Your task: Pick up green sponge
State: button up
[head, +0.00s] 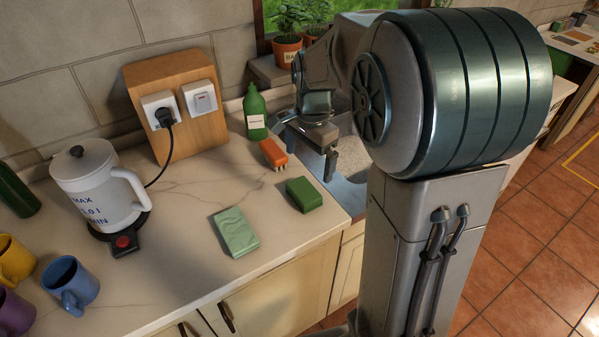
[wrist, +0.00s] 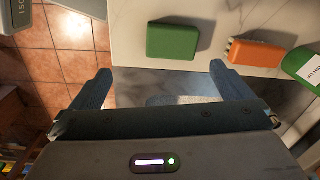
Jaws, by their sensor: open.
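A dark green sponge (head: 304,194) lies on the pale marble counter near its right end, by the sink. It also shows in the wrist view (wrist: 172,41), top centre, just beyond my fingertips. A lighter green block with a wavy top (head: 235,232) lies on the counter to its left and nearer the front edge. My gripper (head: 309,148) is above the sink edge, up and to the right of the dark green sponge. In the wrist view my gripper (wrist: 161,80) is open and empty, its two fingers wide apart and not touching the sponge.
An orange brush (head: 273,153) lies behind the dark green sponge, with a green bottle (head: 255,115) behind it. A white kettle (head: 98,190), a blue mug (head: 70,283) and a wooden socket board (head: 174,107) stand to the left. The sink (head: 345,157) is at the right.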

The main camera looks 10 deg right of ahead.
jog(key=w+m, duration=0.2)
jog(key=w, duration=0.1)
jog(key=p, duration=0.1)
send_over(304, 189)
notch_tip(304, 189, down, 8)
jog(key=shift+s+d+f, duration=0.1)
jog(key=shift+f, duration=0.15)
jog(key=shift+f+p, duration=0.7)
jog(key=shift+f, duration=2.1)
jog(key=c, duration=0.8)
jog(key=shift+r, duration=0.1)
